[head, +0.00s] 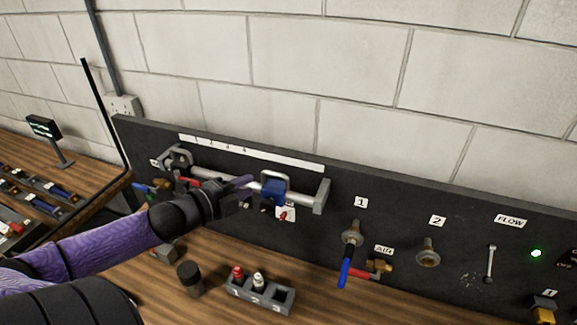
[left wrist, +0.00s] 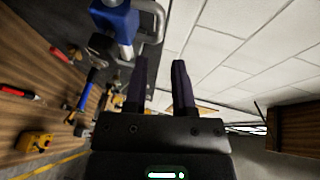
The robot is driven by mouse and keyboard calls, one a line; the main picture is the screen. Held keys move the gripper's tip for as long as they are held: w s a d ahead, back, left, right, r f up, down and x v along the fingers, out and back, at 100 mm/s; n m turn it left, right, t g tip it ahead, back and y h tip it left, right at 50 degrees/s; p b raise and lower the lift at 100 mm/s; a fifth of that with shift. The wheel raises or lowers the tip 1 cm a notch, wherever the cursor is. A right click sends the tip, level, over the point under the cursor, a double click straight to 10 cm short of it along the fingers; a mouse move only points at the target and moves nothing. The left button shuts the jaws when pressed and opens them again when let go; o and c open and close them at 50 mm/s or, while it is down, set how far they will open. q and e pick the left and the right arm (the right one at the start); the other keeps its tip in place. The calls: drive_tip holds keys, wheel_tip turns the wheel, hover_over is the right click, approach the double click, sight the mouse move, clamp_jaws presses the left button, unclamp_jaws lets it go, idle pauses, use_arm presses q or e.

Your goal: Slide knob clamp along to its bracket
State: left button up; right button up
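A blue clamp (head: 273,191) with a grey loop handle sits on the grey horizontal rail (head: 306,196) of the black panel, near the rail's right end bracket (head: 321,196). A grey bracket (head: 176,158) stands at the rail's left end. My left gripper (head: 247,191) is just left of the blue clamp, in front of the rail, and its arm hides part of the rail. In the left wrist view the gripper (left wrist: 160,80) has its fingers apart with nothing held between them; the blue clamp (left wrist: 115,20) is beyond, up and left. My right gripper is not in view.
Below the rail, a grey holder (head: 260,296) with a red and a white-topped piece and a dark cylinder (head: 189,278) stand on the wooden bench. A blue-handled valve (head: 347,262) sticks out to the right. A white numbered strip (head: 250,152) runs above the rail.

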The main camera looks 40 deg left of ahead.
sight(273, 175)
use_arm(q)
drive_tip(key=b+x, duration=0.2)
drive_tip(key=x, duration=0.4)
drive_tip(key=shift+w+f, duration=0.15)
drive_tip(key=shift+x, duration=1.35)
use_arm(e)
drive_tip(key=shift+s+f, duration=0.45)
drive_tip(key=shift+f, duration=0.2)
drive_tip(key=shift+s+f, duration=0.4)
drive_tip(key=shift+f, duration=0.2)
use_arm(q)
clamp_jaws()
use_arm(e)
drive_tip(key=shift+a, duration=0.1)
